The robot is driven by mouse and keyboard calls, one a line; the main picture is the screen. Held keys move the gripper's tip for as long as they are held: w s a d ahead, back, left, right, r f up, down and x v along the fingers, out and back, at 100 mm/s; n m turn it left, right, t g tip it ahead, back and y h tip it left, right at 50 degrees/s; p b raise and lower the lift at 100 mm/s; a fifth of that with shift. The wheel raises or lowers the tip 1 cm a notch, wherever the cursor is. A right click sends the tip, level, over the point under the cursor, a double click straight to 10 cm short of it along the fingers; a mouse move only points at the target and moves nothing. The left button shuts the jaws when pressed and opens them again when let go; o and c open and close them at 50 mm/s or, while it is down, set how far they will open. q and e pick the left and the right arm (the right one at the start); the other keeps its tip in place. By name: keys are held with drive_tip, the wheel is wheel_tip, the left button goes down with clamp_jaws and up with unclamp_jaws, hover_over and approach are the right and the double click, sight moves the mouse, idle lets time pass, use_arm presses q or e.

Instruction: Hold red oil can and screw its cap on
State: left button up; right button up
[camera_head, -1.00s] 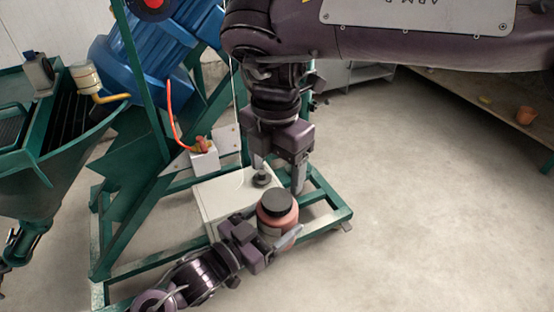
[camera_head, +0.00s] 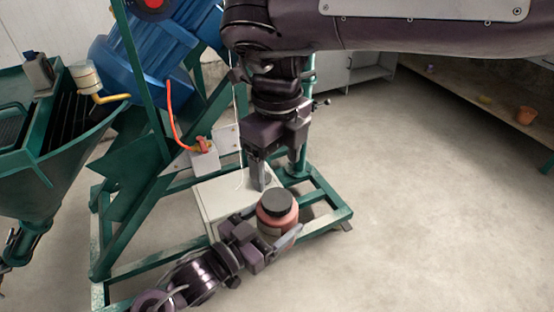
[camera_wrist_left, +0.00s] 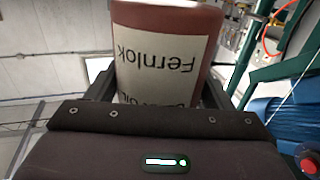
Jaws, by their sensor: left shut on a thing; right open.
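The red oil can (camera_head: 277,218) stands upright in the head view, low centre, with a wide dark cap (camera_head: 275,202) on its top. My left gripper (camera_head: 280,240) is shut on the can's body from the lower left. In the left wrist view the can (camera_wrist_left: 168,50) shows close up, with a white label, between the fingers; its top is out of that view. My right gripper (camera_head: 264,178) is open and points down from above, just behind and above the cap, appearing apart from it. Whether the cap is seated tightly cannot be told.
A white box (camera_head: 212,198) lies behind the can on a green metal frame (camera_head: 330,216). A blue motor (camera_head: 150,55) and a green hopper (camera_head: 60,170) stand at the left. An orange hose (camera_head: 172,120) hangs near the box. The floor at the right is clear.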

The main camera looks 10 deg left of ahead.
sight(277, 199)
drive_tip(key=shift+f, duration=4)
drive_tip(key=c, duration=1)
drive_tip(key=m, duration=1.1)
drive_tip(key=shift+m, duration=0.4)
drive_tip(key=m, duration=0.6)
drive_tip(key=shift+m, duration=0.3)
drive_tip(key=m, duration=0.6)
drive_tip(key=o, duration=1.2)
drive_tip(key=shift+c, duration=0.2)
